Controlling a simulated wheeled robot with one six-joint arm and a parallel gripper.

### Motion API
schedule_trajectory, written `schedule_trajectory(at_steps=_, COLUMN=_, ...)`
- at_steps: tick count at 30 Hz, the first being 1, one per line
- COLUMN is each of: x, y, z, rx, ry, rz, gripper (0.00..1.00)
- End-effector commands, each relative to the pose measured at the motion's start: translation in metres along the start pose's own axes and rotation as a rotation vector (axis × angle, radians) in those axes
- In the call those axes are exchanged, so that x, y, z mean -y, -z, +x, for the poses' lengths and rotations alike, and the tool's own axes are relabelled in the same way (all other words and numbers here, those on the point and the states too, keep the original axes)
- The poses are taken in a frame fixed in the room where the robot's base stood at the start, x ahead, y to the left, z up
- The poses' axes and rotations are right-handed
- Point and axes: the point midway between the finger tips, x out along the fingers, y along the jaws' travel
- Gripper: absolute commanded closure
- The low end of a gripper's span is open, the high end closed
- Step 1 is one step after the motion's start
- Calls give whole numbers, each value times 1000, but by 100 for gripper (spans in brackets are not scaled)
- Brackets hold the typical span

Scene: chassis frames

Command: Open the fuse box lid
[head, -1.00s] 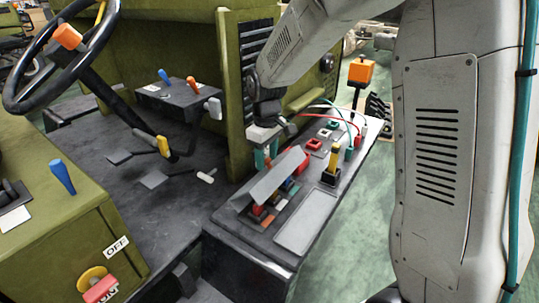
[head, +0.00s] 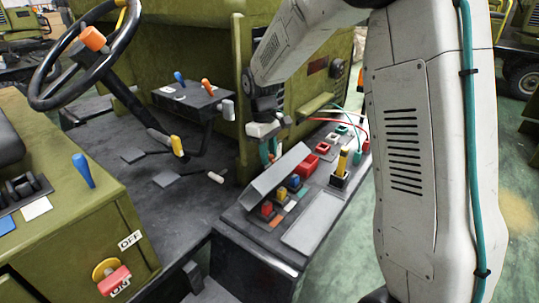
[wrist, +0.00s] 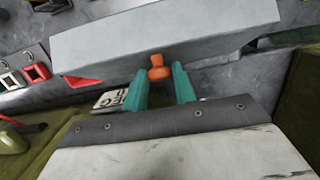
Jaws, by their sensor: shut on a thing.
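The fuse box lid (head: 274,174) is a flat grey panel, tilted up and partly open on the dark console. Red, yellow and blue fuses (head: 280,198) show beneath it. In the wrist view the lid (wrist: 165,38) spans the top, with an orange knob (wrist: 158,70) at its near edge. My gripper (wrist: 160,84) has teal fingers on either side of this knob and is shut on it. In the head view my gripper (head: 268,154) is at the lid's far-left side; the knob is hidden there.
A flat grey plate (head: 312,220) lies beside the fuses. A yellow-handled lever (head: 342,164) and red sockets (head: 308,163) with cables stand behind. The steering wheel (head: 82,55) is at the left. My arm fills much of the right side.

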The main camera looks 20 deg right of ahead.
Motion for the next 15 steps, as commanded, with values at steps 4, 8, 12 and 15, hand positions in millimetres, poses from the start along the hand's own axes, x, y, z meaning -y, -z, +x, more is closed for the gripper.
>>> schedule_trajectory(at_steps=4, x=-2, y=2, z=-2, rx=-10, ry=-6, rz=0, gripper=100)
schedule_trajectory(at_steps=8, x=-2, y=2, z=-2, rx=-10, ry=-6, rz=0, gripper=53)
schedule_trajectory(at_steps=12, x=-1, y=2, z=-2, rx=-8, ry=-5, rz=-1, gripper=53)
schedule_trajectory(at_steps=15, x=0, y=2, z=-2, rx=-7, ry=-4, rz=-2, gripper=53)
